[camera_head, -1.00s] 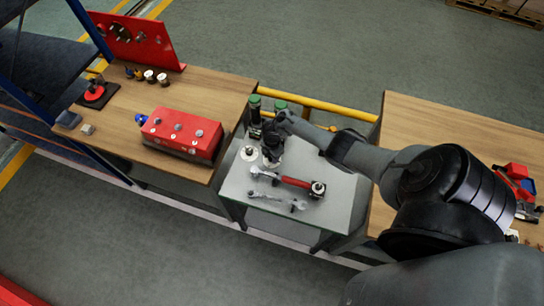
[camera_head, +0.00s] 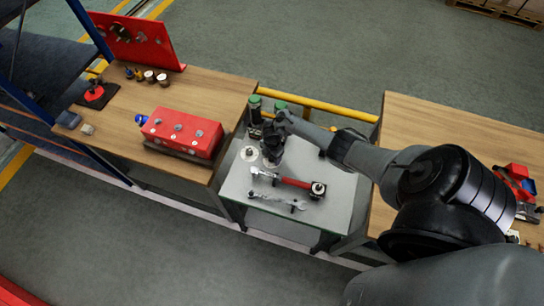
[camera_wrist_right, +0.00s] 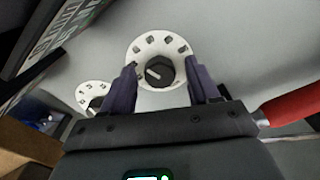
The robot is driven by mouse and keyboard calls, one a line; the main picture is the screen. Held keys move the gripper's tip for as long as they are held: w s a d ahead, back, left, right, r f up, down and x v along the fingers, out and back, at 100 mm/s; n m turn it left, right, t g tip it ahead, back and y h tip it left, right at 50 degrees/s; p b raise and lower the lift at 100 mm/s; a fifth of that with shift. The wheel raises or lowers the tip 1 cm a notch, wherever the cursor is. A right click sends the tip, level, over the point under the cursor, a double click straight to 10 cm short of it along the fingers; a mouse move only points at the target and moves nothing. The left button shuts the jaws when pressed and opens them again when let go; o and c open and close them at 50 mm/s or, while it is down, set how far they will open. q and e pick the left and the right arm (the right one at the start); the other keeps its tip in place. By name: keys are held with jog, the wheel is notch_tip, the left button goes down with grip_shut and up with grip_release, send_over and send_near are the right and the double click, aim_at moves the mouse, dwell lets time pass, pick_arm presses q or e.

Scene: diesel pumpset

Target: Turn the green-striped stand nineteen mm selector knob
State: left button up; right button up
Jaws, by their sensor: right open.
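My right gripper (camera_head: 271,153) points down over the back left part of the grey table (camera_head: 330,205). In the right wrist view its two dark fingers (camera_wrist_right: 162,82) are open, one on each side of a black selector knob (camera_wrist_right: 159,71) with a pale pointer line. The knob sits in a white dial (camera_wrist_right: 150,45) with dark marks around it. I cannot tell whether the fingers touch it. A second white dial (camera_wrist_right: 92,91) lies to the left, and one dial (camera_head: 249,153) shows left of the gripper in the head view. No green stripe is clear on either dial. My left gripper is out of view.
Two dark, green-topped posts (camera_head: 254,108) stand behind the gripper. A red-handled tool (camera_head: 295,182) and a wrench (camera_head: 283,201) lie in front. A red box (camera_head: 182,133) is on the left wooden bench. A yellow rail (camera_head: 325,107) runs behind.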

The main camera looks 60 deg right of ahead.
jog(key=shift+r+p, duration=0.3)
jog(key=shift+r, duration=0.25)
notch_tip(320, 180, up, 10)
jog(key=p, duration=0.3)
jog(key=shift+f, duration=0.15)
